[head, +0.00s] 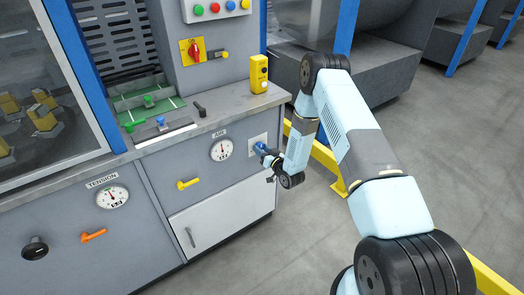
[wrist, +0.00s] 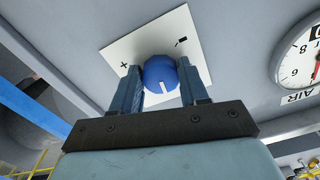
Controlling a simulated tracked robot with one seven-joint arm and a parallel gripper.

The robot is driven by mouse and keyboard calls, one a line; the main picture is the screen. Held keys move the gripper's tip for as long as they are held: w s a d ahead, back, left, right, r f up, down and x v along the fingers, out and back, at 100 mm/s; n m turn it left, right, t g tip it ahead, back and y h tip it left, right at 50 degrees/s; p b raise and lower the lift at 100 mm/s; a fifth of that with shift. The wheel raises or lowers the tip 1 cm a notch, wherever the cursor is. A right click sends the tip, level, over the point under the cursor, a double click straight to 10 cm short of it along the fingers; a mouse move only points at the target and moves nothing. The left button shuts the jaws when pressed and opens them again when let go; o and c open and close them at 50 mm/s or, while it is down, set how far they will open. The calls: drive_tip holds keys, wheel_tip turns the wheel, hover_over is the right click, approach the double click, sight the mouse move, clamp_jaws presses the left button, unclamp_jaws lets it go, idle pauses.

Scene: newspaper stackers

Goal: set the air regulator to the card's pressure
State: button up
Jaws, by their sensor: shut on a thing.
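The air regulator's blue knob (wrist: 160,75) has a white mark and sits on a white plate (wrist: 120,50) with plus and minus signs. The plate also shows in the head view (head: 251,143), on the front panel right of the air gauge. My gripper (wrist: 160,90) is shut on the knob, one finger on each side; in the head view my gripper (head: 262,150) covers much of the knob. The AIR gauge (head: 221,149) has a red needle and also shows upside down at the right of the wrist view (wrist: 304,55). I cannot make out a pressure card.
A TENSION gauge (head: 112,196), an orange lever (head: 93,235) and a black knob (head: 35,248) are on the left panel. A yellow lever (head: 188,183) is below the AIR gauge. A yellow box (head: 259,74) stands on the ledge. A yellow rail (head: 325,155) runs behind my arm.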

drive_tip(key=o, duration=1.1)
drive_tip(key=shift+c, duration=0.2)
drive_tip(key=v, duration=1.3)
drive_tip(key=shift+s+d, duration=0.3)
